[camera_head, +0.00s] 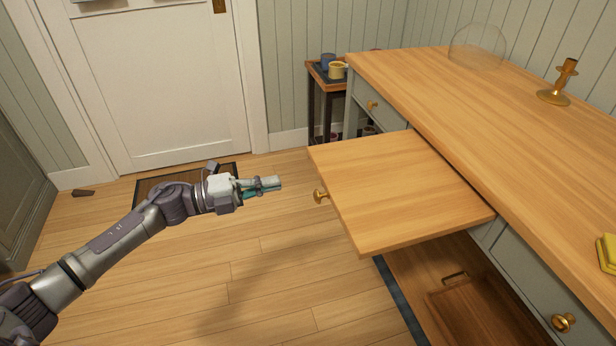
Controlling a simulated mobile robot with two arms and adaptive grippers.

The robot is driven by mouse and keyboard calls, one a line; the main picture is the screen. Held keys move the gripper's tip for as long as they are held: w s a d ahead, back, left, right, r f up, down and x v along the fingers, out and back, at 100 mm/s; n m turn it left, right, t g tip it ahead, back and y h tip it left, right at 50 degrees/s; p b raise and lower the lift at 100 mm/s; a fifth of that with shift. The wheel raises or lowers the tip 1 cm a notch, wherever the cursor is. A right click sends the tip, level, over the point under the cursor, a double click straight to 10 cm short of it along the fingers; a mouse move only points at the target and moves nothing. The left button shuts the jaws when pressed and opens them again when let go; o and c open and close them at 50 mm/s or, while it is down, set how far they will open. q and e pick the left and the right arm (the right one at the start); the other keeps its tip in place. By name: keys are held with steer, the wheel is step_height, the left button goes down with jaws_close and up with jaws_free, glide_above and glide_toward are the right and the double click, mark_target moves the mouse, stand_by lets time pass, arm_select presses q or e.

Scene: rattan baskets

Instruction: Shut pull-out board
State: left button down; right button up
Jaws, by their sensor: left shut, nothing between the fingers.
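The pull-out board (405,195) is a flat wooden panel that sticks out from under the table top, with a brass knob (320,196) on its front edge. My left gripper (276,183) is shut and empty. In the picture it is left of the knob, with its fingers pointing right towards the board and a gap of floor showing between. My right gripper is not in view.
The wooden table top (480,110) holds a brass candlestick (556,85), a glass dome (477,46) and a yellow item (607,253). A drawer with a brass knob (563,322) is at lower right. A small side table (325,85) with cups stands behind. Open floor lies left of the board.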

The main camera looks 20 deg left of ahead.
mark_target(318, 174)
arm_select(q)
steer(key=x, duration=0.7)
steer(key=shift+w+d, duration=0.5)
steer(key=shift+d, duration=0.1)
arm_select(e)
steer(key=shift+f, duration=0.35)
arm_select(q)
steer(key=shift+d, duration=0.1)
